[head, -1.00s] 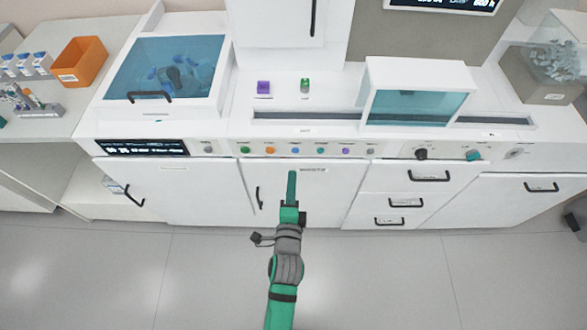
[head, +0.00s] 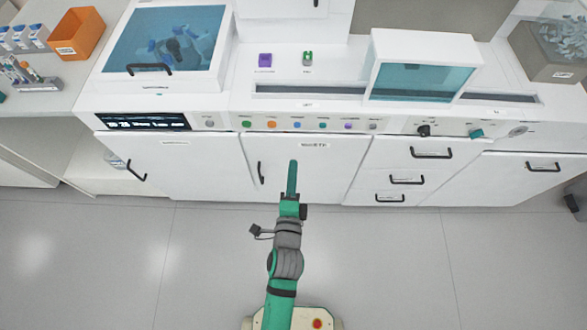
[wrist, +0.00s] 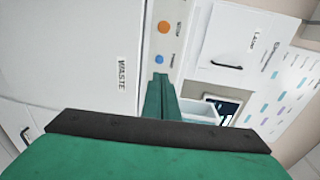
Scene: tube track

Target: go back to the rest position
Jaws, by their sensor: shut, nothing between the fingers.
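My gripper (head: 292,178) is at the end of my green and grey arm, in front of the white cabinet (head: 210,165) below the counter. In the head view its green fingers point at the door labelled waste (head: 318,165). In the wrist view the gripper (wrist: 160,85) has its fingers together, with nothing between them. The waste label (wrist: 122,75) shows left of the fingers. I cannot tell how far the fingertips are from the door.
Coloured buttons (head: 297,125) line the front panel. Black handles stick out from the doors and the drawers (head: 405,165). A clear-fronted hood (head: 420,80) stands over the track slot.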

